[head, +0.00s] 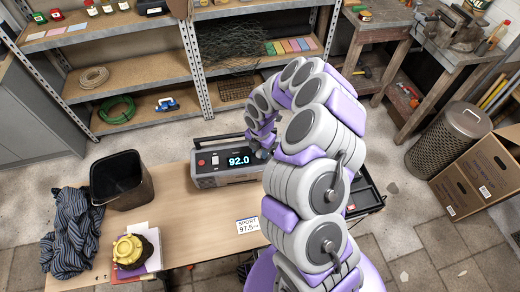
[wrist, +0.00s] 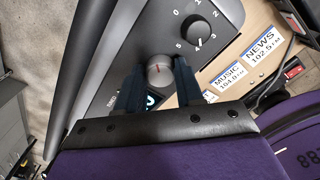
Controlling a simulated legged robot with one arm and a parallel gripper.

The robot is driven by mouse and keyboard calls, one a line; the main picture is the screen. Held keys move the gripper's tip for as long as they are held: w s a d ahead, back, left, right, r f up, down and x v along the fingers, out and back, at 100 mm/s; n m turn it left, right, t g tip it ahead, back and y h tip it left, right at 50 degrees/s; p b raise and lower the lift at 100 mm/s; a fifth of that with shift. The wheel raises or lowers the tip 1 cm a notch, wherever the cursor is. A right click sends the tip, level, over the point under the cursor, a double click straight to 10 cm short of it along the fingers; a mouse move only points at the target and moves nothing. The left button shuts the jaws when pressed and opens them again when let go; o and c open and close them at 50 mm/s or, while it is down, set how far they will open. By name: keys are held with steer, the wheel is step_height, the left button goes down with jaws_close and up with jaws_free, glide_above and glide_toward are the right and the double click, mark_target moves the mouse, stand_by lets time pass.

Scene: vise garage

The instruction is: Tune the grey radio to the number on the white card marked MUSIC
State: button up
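The grey radio (head: 222,172) stands at the back of the wooden table, and its lit display (head: 239,160) reads 92.0. My arm hides the radio's right end in the head view.
A NEWS card (wrist: 263,49) reading 102.5 lies past the MUSIC card. A SPORT card (head: 247,225) reading 97.5 lies nearer on the table (head: 195,235). A black bin (head: 121,181), striped cloth (head: 73,232) and yellow-topped object (head: 130,250) are at left. Shelves (head: 140,75) stand behind.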

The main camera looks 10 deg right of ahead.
steer(key=c, duration=0.5)
